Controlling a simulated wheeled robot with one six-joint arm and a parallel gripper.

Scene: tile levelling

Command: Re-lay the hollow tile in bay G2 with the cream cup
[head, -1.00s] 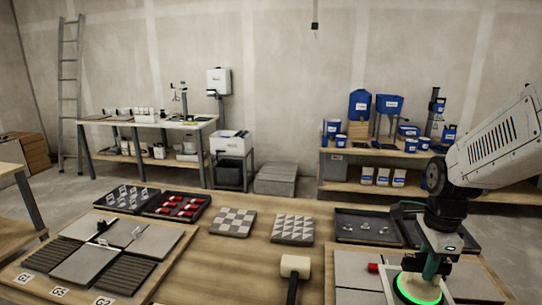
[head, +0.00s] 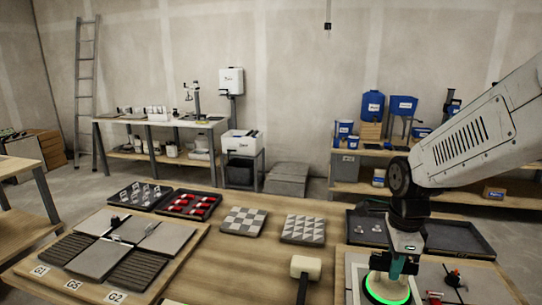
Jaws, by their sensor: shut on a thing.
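My gripper (head: 404,262) is at the lower right in the head view, shut on the teal grip of a round cup (head: 388,288). The cup has a cream top and a bright green glowing ring. It is low over the grey right-hand board (head: 355,270); I cannot tell whether it touches a tile. The left board carries labels G1, G5 and G2 (head: 115,297). Behind the G2 label lies a dark ribbed bed (head: 132,271) with no tile on it. A plain grey tile (head: 100,257) lies beside it in G5.
A pale-headed mallet (head: 305,267) stands mid-table. Two patterned tile panels (head: 243,221) (head: 302,229) lie behind it. Trays with clips (head: 140,195) and red pieces (head: 190,204) are at the left, a dark tray (head: 460,237) at the right.

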